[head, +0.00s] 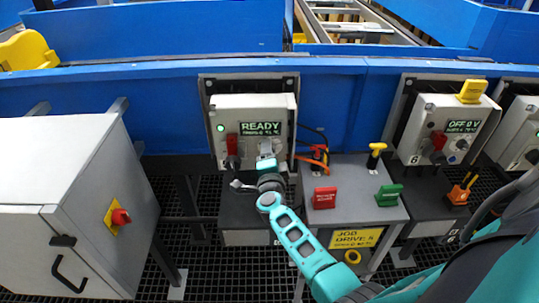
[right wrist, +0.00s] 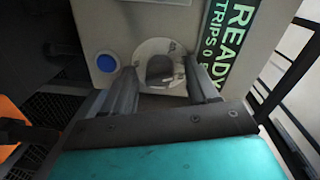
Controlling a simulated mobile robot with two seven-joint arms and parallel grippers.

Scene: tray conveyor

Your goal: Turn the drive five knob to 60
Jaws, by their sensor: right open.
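The drive five box (head: 222,107) is light grey, with a lit green lamp and a display (head: 261,129) reading READY. Its knob (right wrist: 160,69) shows in the right wrist view as a grey knob on a pale round dial with marks too small to read. In the head view my right gripper largely hides the knob. My right gripper (head: 268,152) is in front of the box, below the display. In the right wrist view its open fingers (right wrist: 160,80) stand on either side of the knob; I cannot tell whether they touch it. My left gripper is not in view.
A red switch handle (head: 231,143) is just left of the knob. Below stands a pedestal with red (head: 324,198) and green (head: 389,195) blocks and a yellow JOB DRIVE 5 label (head: 355,238). Another drive box (head: 446,125) reads OFF at right. A grey cabinet (head: 75,190) stands left.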

